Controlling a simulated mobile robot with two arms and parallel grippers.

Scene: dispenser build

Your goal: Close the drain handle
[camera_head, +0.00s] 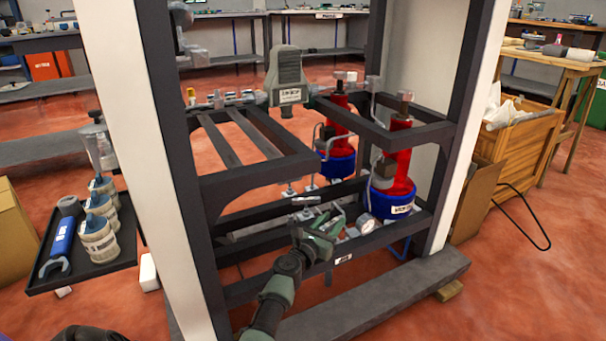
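My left gripper (333,217) reaches in from the bottom, low inside the dark frame, beside the lower pipework. Its fingers look spread apart, with nothing clearly held between them. A small grey lever-like handle (305,201) shows just above and left of the gripper; I cannot be sure that it is the drain handle. A round gauge (366,224) sits on the pipework right of the gripper. The gripper hides part of the pipe and fittings behind it, and I cannot tell whether it touches them. My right gripper is not in view.
Dark frame bars and a white post (135,150) surround the pipework. Red cylinders with blue bases, one at the right (399,165), stand behind it. A black tray (85,262) with jars and a blue wrench is at the left. A wooden crate (525,140) stands right.

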